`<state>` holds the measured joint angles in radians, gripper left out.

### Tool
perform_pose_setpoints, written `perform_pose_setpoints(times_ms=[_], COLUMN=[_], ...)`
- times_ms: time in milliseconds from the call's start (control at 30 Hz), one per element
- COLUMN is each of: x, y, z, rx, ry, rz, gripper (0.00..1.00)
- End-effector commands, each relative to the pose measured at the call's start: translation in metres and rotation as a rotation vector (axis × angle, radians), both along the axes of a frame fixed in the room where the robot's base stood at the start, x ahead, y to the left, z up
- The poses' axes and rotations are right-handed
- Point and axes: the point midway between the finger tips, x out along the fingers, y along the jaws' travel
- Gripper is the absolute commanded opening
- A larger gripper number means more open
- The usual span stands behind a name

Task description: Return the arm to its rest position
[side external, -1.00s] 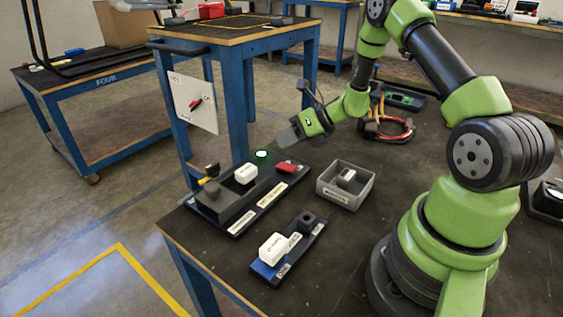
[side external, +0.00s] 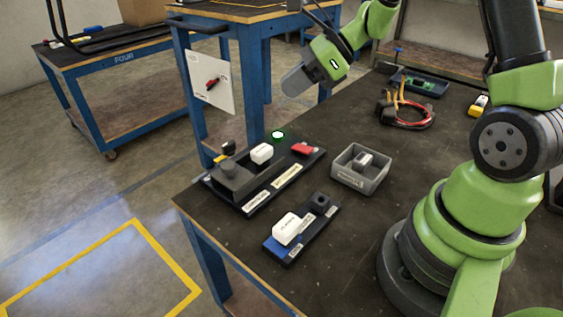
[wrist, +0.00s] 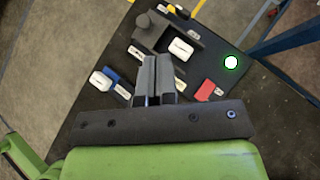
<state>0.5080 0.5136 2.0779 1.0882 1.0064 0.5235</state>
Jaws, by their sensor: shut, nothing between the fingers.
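My gripper (side external: 296,81) is raised above the back part of the dark work table (side external: 330,235), clear of everything on it. In the wrist view its two dark fingers (wrist: 158,62) lie together with nothing between them. Below it stands a black fixture board (side external: 252,187) with a round dark knob, a white block (side external: 262,153) and a red piece (side external: 302,149). The wrist view also shows the white block (wrist: 180,49) and the red piece (wrist: 206,90) beyond the fingers.
A smaller board with a white block (side external: 287,228) on blue lies at the front. A grey open bin (side external: 360,170) holds a small block. A glowing green-ringed disc (side external: 278,135) is near the table's far edge. Red-and-black cables (side external: 404,113) lie at the back. A blue-legged bench stands behind.

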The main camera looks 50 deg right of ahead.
Motion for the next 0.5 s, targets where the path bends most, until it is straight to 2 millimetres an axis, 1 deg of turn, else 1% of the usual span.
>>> perform_pose_setpoints(times_ms=[33,100,167,200,333,400,500], x=[-0.010,-0.027,-0.043,-0.055,-0.094,-0.114,-0.141], y=[0.016,0.034,0.047,0.055,0.072,0.077,0.079], z=[0.020,0.040,0.055,0.063,0.086,0.094,0.104], rx=[-0.095,-0.225,-0.339,-0.416,-0.670,-0.813,-1.016], ry=[-0.063,-0.138,-0.205,-0.250,-0.399,-0.478,-0.587], rz=[0.127,0.297,0.440,0.532,0.820,0.965,1.154], gripper=[0.00,0.00,0.00,0.00,0.00,0.00,0.00])
